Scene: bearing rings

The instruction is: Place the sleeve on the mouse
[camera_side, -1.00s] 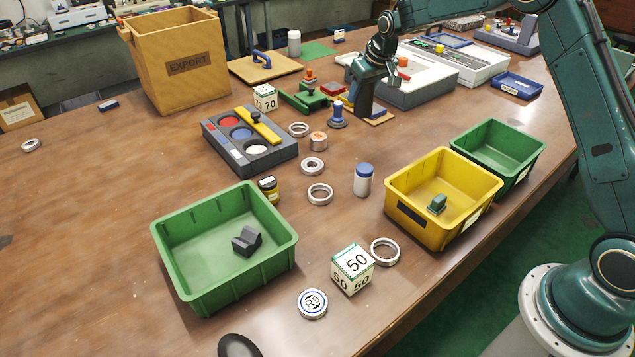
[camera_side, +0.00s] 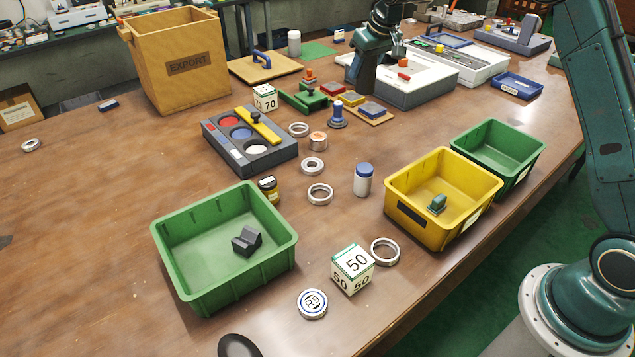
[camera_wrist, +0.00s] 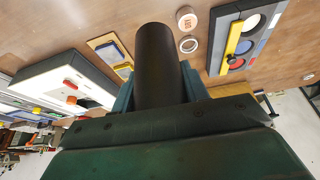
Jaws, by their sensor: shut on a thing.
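A dark, cylindrical sleeve (camera_wrist: 155,65) fills the middle of the wrist view. My gripper (camera_wrist: 158,84) is shut on it, with one teal finger on each side. In the side view my gripper (camera_side: 366,82) is at the top, above the back of the table near the white-topped grey unit. I cannot make out the sleeve clearly there. A dark rounded object, probably the mouse (camera_side: 238,346), lies at the front edge of the side view and is cut off by the frame. It is far from my gripper.
Between them stand a grey tray with coloured discs (camera_side: 249,158), several metal rings, a white bottle (camera_side: 363,180) and a 50 cube (camera_side: 352,268). A green bin (camera_side: 170,262) and a yellow bin (camera_side: 408,214) flank the front. The table's left side is mostly clear.

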